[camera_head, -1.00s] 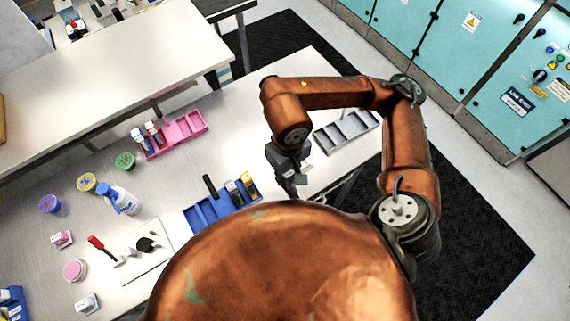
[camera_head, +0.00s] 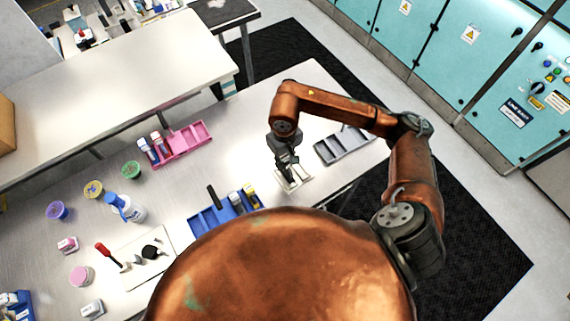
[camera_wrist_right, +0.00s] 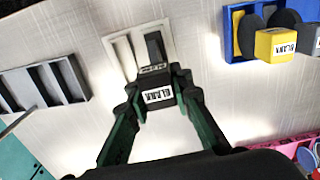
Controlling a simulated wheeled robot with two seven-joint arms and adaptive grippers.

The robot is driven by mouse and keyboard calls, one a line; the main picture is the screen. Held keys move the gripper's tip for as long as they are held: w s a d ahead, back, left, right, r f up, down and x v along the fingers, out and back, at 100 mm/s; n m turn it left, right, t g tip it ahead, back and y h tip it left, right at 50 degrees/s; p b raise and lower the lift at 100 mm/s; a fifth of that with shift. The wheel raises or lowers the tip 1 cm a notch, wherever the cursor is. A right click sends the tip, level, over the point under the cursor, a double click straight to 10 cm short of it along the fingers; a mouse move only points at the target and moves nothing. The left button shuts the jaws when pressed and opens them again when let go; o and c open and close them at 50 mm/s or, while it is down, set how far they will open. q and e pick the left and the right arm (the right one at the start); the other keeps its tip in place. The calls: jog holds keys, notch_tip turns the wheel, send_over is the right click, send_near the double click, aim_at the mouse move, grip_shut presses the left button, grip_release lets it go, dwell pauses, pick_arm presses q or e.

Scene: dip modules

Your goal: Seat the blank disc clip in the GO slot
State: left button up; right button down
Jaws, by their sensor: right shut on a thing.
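My right gripper (camera_head: 289,166) is over the pale slotted holder (camera_head: 296,181) on the table. In the right wrist view the gripper (camera_wrist_right: 158,98) is shut on a dark block with a white label, the blank disc clip (camera_wrist_right: 158,95). The holder (camera_wrist_right: 112,50) lies just beyond it, with two slots side by side. The left slot looks empty; a grey piece (camera_wrist_right: 154,46) stands at the right one. I cannot tell whether that piece belongs to the clip, or how deep it sits. Small lettering at the holder's near edge is hard to read. My left gripper is not in view.
A blue tray (camera_head: 209,222) with several clips stands left of the holder, and a grey compartment tray (camera_head: 345,143) right of it. A pink tray (camera_head: 197,138) stands farther left. A bottle (camera_head: 131,210), round pots and a white board (camera_head: 145,268) are at the left.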

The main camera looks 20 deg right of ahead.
notch_tip(320, 180, down, 3)
jog(key=shift+w+f+p, duration=0.1)
jog(key=shift+w+p, duration=0.05)
jog(key=shift+p, duration=0.6)
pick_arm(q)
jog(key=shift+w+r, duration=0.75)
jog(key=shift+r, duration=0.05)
pick_arm(e)
jog(key=shift+f, duration=0.15)
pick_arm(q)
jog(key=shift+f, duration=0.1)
pick_arm(e)
jog(key=shift+w, duration=0.1)
jog(key=shift+f+b, duration=0.15)
jog(key=shift+b, duration=0.15)
jog(key=c, duration=1.7)
grip_release()
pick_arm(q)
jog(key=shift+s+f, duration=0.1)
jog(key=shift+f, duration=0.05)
